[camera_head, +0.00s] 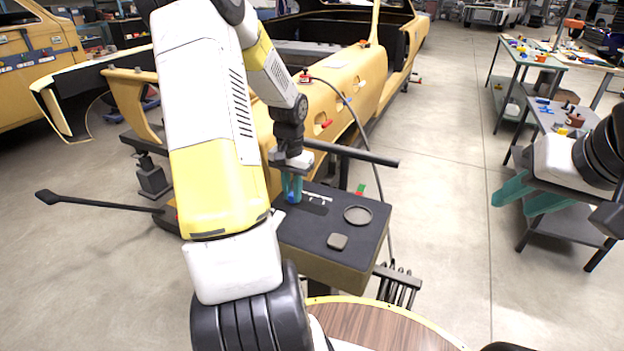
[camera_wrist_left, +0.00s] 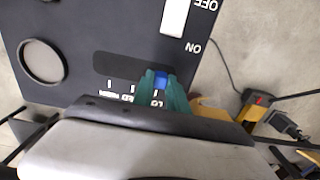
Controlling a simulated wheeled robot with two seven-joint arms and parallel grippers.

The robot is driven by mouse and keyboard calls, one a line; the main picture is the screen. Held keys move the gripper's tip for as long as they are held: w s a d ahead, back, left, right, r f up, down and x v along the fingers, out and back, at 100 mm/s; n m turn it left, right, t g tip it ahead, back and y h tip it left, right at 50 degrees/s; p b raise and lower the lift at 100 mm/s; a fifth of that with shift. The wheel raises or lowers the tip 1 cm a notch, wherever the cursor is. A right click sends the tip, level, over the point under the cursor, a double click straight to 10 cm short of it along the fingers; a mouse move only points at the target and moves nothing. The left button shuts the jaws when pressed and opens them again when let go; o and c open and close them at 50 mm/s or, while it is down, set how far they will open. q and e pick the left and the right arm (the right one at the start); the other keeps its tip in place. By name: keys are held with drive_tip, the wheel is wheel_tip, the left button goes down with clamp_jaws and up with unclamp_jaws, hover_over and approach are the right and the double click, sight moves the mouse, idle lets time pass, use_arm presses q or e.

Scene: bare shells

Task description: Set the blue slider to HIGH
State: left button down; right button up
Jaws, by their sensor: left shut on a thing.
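The blue slider (camera_wrist_left: 161,80) sits at the right end of its dark track (camera_wrist_left: 115,66) in the left wrist view, next to a partly covered label that seems to read LO. Tick marks and other labels run left from it, partly hidden. My left gripper (camera_wrist_left: 163,88) has its teal fingers shut on the slider. In the head view, my left gripper (camera_head: 292,187) points down at the blue slider (camera_head: 291,197) on the dark panel top (camera_head: 305,225). My right gripper (camera_head: 529,198) is open and empty, well right of the panel.
A yellow car body (camera_head: 335,95) stands behind. Workbenches (camera_head: 545,58) stand at right, with clear floor between.

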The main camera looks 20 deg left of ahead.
sight(320, 210)
idle(0.9)
use_arm(q)
drive_tip(key=d, duration=0.8)
drive_tip(key=shift+s+d, duration=0.25)
drive_tip(key=shift+s, duration=0.05)
drive_tip(key=c, duration=1.3)
unclamp_jaws()
drive_tip(key=shift+d, duration=0.1)
drive_tip(key=shift+r, duration=0.25)
wheel_tip(320, 210, up, 7)
drive_tip(key=shift+r, duration=0.2)
drive_tip(key=shift+r, duration=0.1)
